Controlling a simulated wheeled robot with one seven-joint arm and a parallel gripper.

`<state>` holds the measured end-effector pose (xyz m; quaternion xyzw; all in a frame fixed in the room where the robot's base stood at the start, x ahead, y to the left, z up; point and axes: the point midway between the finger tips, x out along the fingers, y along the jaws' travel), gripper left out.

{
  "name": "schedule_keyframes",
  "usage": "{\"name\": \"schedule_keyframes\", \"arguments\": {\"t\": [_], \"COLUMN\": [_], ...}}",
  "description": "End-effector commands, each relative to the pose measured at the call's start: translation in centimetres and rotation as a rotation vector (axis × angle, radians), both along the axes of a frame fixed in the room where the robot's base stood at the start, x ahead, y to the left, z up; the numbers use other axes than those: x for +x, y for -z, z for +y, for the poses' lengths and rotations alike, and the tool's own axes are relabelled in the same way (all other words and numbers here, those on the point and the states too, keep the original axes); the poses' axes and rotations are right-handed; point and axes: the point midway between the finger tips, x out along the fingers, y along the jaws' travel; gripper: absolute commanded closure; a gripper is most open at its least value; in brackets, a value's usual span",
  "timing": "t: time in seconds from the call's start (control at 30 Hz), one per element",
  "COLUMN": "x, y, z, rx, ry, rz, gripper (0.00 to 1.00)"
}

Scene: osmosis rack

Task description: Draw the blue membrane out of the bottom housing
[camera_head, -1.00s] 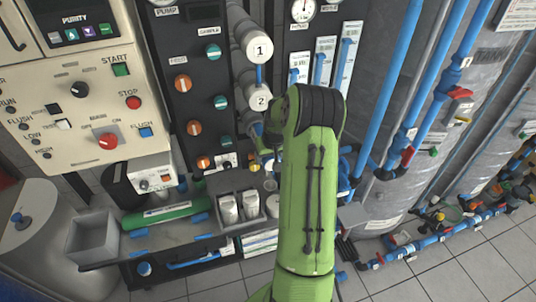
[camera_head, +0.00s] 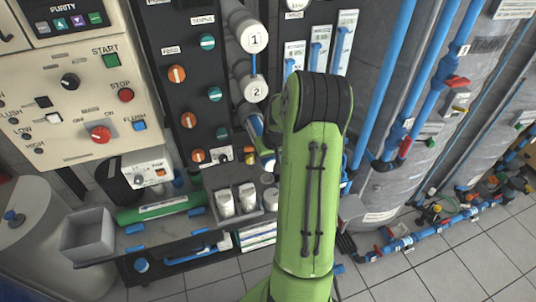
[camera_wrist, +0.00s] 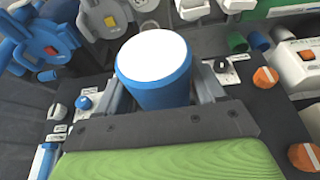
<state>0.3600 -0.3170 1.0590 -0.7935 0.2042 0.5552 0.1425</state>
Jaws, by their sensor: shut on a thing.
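The blue membrane (camera_wrist: 158,96) is a blue cylinder with a flat white end, large in the middle of the wrist view. My gripper (camera_wrist: 160,82) is shut on it, with one grey finger on each side. My arm hides my gripper and much of the bottom housing there. I cannot tell how much of the membrane is still inside the housing.
The white housing marked 1 (camera_head: 252,40) is above. A black valve panel (camera_head: 190,90) with orange and teal knobs stands to the left. Below are a green cylinder (camera_head: 160,208), a grey bin (camera_head: 88,237) and white bottles (camera_head: 236,202). Blue pipes (camera_head: 395,70) rise at the right.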

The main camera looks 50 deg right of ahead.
Motion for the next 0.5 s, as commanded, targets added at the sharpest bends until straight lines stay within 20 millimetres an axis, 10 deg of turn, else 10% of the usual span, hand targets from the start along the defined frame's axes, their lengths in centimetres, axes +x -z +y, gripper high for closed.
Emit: {"name": "schedule_keyframes", "arguments": {"t": [0.5], "x": [-1.8], "y": [0.1], "z": [1.0], "rx": [-0.001], "ry": [0.001], "rz": [-0.001], "gripper": [0.76]}}
